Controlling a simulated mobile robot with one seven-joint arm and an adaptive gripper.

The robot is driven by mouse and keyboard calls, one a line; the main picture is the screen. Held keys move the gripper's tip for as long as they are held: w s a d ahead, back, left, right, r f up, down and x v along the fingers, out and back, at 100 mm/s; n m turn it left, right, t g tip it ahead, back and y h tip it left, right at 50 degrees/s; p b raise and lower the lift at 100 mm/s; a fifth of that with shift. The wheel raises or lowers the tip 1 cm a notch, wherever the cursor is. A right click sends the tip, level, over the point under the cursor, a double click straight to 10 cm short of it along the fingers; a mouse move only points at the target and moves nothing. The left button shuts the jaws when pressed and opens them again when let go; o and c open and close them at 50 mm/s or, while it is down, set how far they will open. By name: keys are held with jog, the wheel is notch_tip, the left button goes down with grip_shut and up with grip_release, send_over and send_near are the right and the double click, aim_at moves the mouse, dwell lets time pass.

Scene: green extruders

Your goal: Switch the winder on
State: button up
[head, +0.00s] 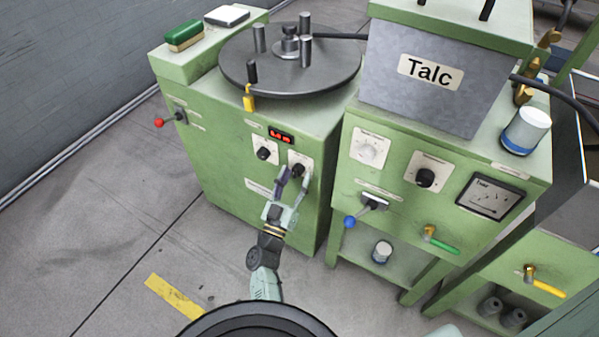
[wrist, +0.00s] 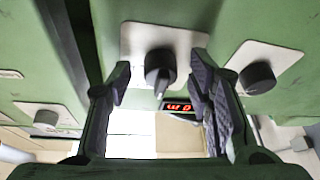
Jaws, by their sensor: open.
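The winder (head: 225,150) is the green cabinet with a dark round turntable (head: 290,80) on top. Its front carries a lit red display (head: 281,137), a black rotary knob (head: 264,153) at the left and another black knob (head: 298,169) on a white plate at the right. My gripper (head: 294,182) is open in front of the right knob. In the wrist view, that right knob (wrist: 160,68) shows between the two open fingers, apart from both, with its pointer downward in the picture. The left knob (wrist: 257,78) and part of the display (wrist: 180,107) also show there.
A lever with a red ball (head: 159,123) sticks out at the winder's left. A green machine with a Talc box (head: 415,100) and a blue-ended lever (head: 350,221) stands close at the right. The floor at left is clear.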

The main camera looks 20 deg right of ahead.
jog(key=shift+w, duration=0.1)
jog(key=shift+c, duration=0.3)
grip_shut()
dwell(0.4)
